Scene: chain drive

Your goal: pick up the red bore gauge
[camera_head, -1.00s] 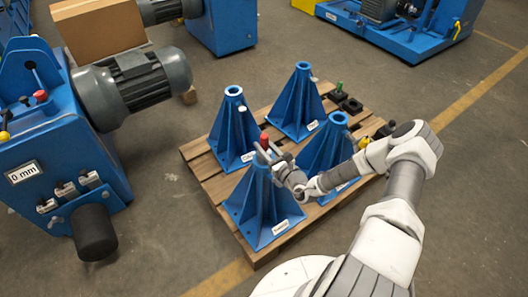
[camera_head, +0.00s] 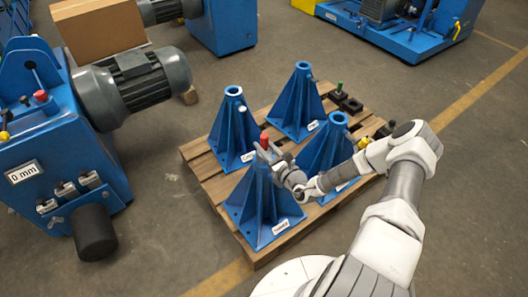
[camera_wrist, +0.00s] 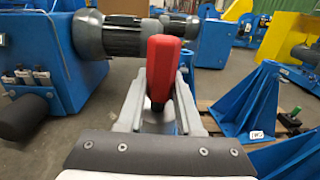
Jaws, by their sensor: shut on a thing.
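The red bore gauge (camera_head: 264,138) stands upright at the top of the front blue pedestal (camera_head: 262,205) in the head view. In the wrist view the red bore gauge (camera_wrist: 162,68) has a red grip and a dark lower part between the fingers. My gripper (camera_head: 266,153) is shut on it, and the fingers also show in the wrist view (camera_wrist: 160,95). The gauge's lower end is hidden by the fingers, so I cannot tell whether it is still in the pedestal's bore.
Several blue pedestals stand on a wooden pallet (camera_head: 205,172). One is close beside my arm (camera_head: 325,150). A green-handled item (camera_head: 339,88) and black blocks (camera_head: 351,105) lie at the pallet's right. A blue machine with a grey motor (camera_head: 138,80) stands at left.

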